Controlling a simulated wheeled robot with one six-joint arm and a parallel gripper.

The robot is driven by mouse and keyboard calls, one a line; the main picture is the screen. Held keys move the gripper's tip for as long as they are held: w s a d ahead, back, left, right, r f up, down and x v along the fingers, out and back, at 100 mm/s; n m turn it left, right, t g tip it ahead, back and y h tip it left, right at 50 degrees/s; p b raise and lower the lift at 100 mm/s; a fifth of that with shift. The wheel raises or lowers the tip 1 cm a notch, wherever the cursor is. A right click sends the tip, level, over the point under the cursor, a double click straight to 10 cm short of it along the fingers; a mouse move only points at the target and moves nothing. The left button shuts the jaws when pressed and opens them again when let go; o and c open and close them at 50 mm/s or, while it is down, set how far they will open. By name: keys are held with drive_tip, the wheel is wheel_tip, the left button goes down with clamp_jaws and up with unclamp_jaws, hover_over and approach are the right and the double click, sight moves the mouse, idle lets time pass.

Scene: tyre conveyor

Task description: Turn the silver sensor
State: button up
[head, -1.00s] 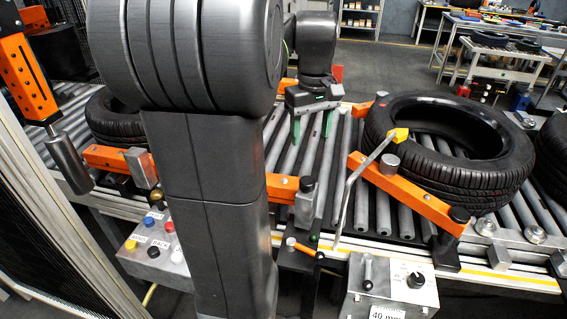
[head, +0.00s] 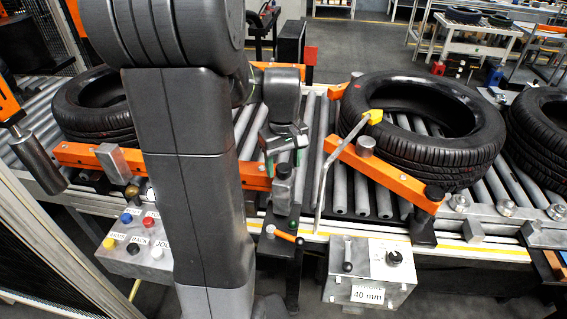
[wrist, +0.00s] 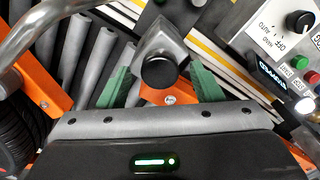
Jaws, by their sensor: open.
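The silver sensor, a grey metal body with a round black cap, stands at the end of an orange bar (head: 230,174). It shows just below my gripper in the head view (head: 283,190), and its cap and body fill the middle of the wrist view (wrist: 160,48). My gripper (head: 284,160) is open, pointing down. In the wrist view its two green fingers (wrist: 160,78) lie on either side of the sensor, with gaps visible. I cannot tell whether either finger touches it. The sensor's lower part is partly hidden.
A tyre (head: 425,125) lies on the roller conveyor at right, beside a bent metal rod (head: 335,160) with a yellow tip. Another tyre (head: 95,110) lies at left. A control box (head: 370,270) and a button box (head: 140,245) stand in front.

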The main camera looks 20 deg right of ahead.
drive_tip(key=shift+f, duration=0.35)
drive_tip(key=c, duration=1)
drive_tip(key=shift+m, duration=0.7)
drive_tip(key=o, duration=1)
wheel_tip(320, 180, up, 14)
drive_tip(key=shift+b, duration=0.35)
